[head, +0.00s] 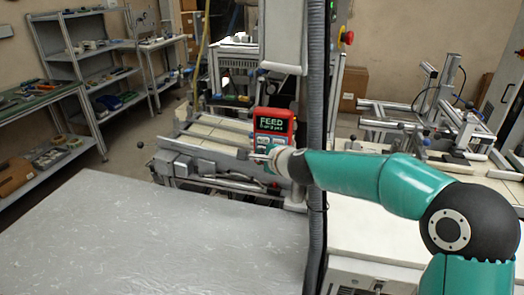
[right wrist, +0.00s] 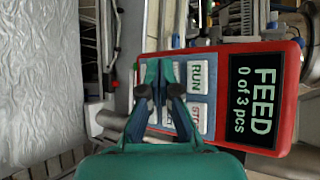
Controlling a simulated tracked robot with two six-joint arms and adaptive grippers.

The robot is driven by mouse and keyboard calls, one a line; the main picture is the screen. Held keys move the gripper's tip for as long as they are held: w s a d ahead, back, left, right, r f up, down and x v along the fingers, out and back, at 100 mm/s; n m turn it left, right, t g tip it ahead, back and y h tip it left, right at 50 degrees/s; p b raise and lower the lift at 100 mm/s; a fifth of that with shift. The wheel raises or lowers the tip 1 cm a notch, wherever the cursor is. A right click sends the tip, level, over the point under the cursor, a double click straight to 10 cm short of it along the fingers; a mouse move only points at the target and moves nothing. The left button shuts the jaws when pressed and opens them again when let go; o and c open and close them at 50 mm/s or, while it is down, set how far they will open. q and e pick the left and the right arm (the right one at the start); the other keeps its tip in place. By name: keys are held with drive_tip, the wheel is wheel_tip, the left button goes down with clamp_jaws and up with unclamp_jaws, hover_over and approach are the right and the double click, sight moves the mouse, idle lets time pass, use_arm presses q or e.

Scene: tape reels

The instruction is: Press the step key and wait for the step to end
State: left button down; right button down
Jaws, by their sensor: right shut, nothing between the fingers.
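A red control box (head: 272,113) stands beyond the grey table in the head view. Its dark display (right wrist: 254,100) reads FEED, 0 of 3 pcs in the right wrist view. Pale keys sit beside the display, among them a RUN key (right wrist: 198,78) and a partly readable STO... key (right wrist: 198,116). My right gripper (head: 257,157) is shut and empty, in front of the key area. In the right wrist view its fingertips (right wrist: 160,72) overlap the keys farther from the display and hide their labels. I cannot tell whether they touch a key. My left gripper is out of view.
A bare grey table (head: 170,240) fills the lower left of the head view. A dark vertical column (head: 317,100) stands close right of the box. A conveyor-like machine (head: 210,165) lies behind the table. Shelves (head: 90,55) are at far left.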

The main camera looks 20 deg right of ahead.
drive_tip(key=shift+w+d+r, duration=0.25)
drive_tip(key=shift+d, duration=0.05)
idle(0.8)
drive_tip(key=shift+s+f, duration=0.1)
drive_tip(key=shift+s+a+f, duration=0.2)
drive_tip(key=shift+s+a, duration=0.15)
drive_tip(key=shift+s, duration=0.2)
drive_tip(key=s+a+b, duration=0.1)
drive_tip(key=s, duration=0.1)
drive_tip(key=s+a, duration=0.2)
drive_tip(key=shift+s+b, duration=0.1)
drive_tip(key=shift+b, duration=0.3)
